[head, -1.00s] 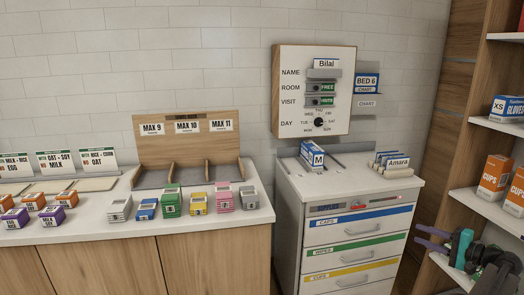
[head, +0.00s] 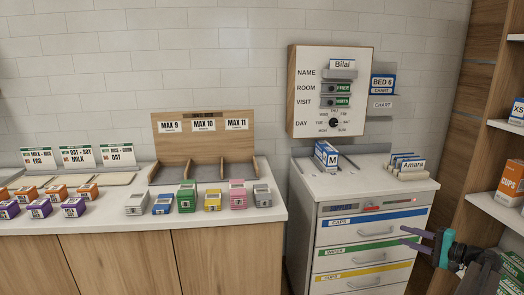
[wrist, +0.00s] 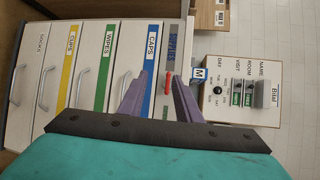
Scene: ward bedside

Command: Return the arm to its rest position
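My gripper (head: 412,237) is at the lower right of the head view, in front of the drawer cabinet's right side. Its two purple fingers stand apart with nothing between them. In the wrist view my gripper (wrist: 160,97) also shows open and empty, with the cabinet's drawer fronts (wrist: 92,62) behind it. My arm reaches in from the lower right corner of the head view, and most of it is out of frame.
The drawer cabinet (head: 366,187) carries a blue-and-white M box (head: 326,156) and an Amara card rack (head: 409,167). A wall board (head: 331,90) hangs above. Shelves (head: 497,205) stand close at the right. A counter (head: 110,218) with small boxes and bins is left.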

